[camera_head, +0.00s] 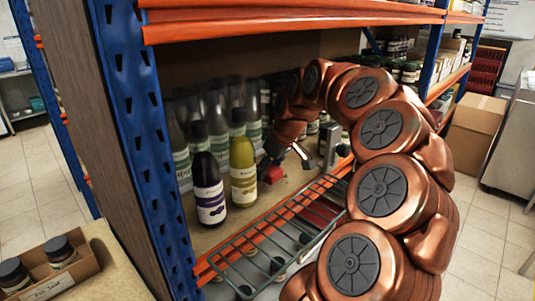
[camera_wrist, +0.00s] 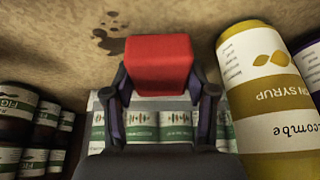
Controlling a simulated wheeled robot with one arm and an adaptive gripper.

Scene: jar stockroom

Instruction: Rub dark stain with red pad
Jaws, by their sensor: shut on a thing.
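My gripper (camera_wrist: 160,78) is shut on the red pad (camera_wrist: 160,62), with one dark finger on each side of it. The dark stain (camera_wrist: 108,40) is an irregular brown blotch with small spots on the tan shelf board, just left of and beyond the pad in the wrist view. Part of it may be hidden by the pad. I cannot tell whether the pad touches the board. In the head view the red pad (camera_head: 272,175) shows low over the shelf, right of the yellow bottle, beneath my gripper (camera_head: 274,166). I cannot make out the stain there.
A yellow syrup bottle (camera_head: 243,171) and a dark purple bottle (camera_head: 208,187) stand left of my gripper; the yellow one (camera_wrist: 268,100) is close by in the wrist view. Green-labelled bottles stand behind. A wire rack (camera_head: 262,240) juts out in front; a blue upright (camera_head: 145,140) bounds the left.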

